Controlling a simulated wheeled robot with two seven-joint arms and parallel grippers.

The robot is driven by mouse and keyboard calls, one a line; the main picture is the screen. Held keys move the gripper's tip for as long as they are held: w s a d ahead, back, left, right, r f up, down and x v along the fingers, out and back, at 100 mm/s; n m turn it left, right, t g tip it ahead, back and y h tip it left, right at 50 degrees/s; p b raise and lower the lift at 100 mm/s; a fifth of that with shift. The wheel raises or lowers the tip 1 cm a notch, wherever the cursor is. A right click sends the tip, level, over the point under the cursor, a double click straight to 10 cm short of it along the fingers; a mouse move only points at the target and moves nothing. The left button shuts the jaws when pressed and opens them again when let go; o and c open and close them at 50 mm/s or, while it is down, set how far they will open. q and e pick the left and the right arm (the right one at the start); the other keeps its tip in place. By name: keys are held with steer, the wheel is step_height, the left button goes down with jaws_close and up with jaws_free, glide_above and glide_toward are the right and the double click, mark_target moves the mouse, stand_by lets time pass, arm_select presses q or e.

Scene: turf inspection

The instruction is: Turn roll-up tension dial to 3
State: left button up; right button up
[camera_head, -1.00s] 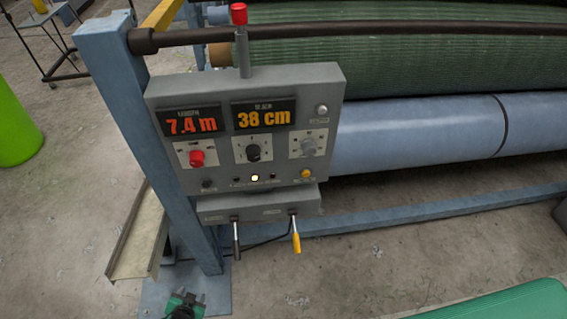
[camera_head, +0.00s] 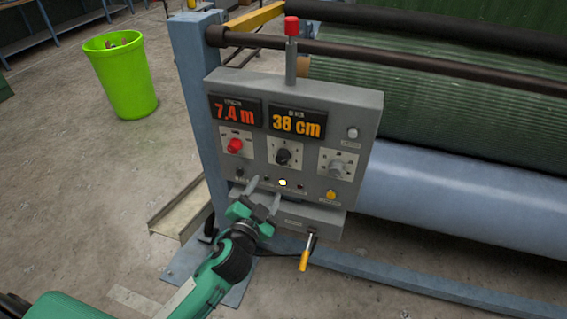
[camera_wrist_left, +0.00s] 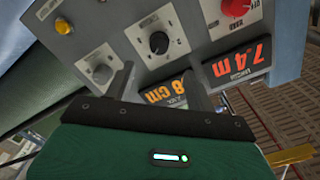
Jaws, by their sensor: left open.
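The control panel (camera_head: 300,95) on the blue post carries a red knob (camera_head: 234,146), a black pointer dial (camera_head: 283,157) in the middle and a grey dial (camera_head: 336,168) on the right. Their labels are too small to read, so I cannot tell which is named roll-up tension. My left gripper (camera_head: 264,194) is open and empty, in front of the panel's lower part, below the black dial. In the left wrist view the black dial (camera_wrist_left: 159,43) shows just beyond the two spread fingers, apart from them. The grey dial (camera_wrist_left: 102,74) is at their left. My right gripper is not in view.
Displays read 7.4 m (camera_head: 235,112) and 38 cm (camera_head: 296,123). A yellow-handled lever (camera_head: 305,255) hangs below the panel, and a red-topped post (camera_head: 291,40) stands above it. The green turf roll (camera_head: 430,105) is at right, a lime bin (camera_head: 122,80) at left.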

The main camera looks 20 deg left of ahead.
mark_target(280, 162)
arm_select(q)
steer(key=w+p, duration=0.1)
steer(key=w, duration=0.3)
steer(key=w+p, duration=0.1)
steer(key=w, duration=0.2)
steer(key=w+p, duration=0.1)
steer(key=w, duration=0.3)
steer(key=shift+w+d, duration=0.25)
steer(key=shift+w, duration=0.1)
steer(key=c, duration=1)
steer(key=shift+o, duration=0.2)
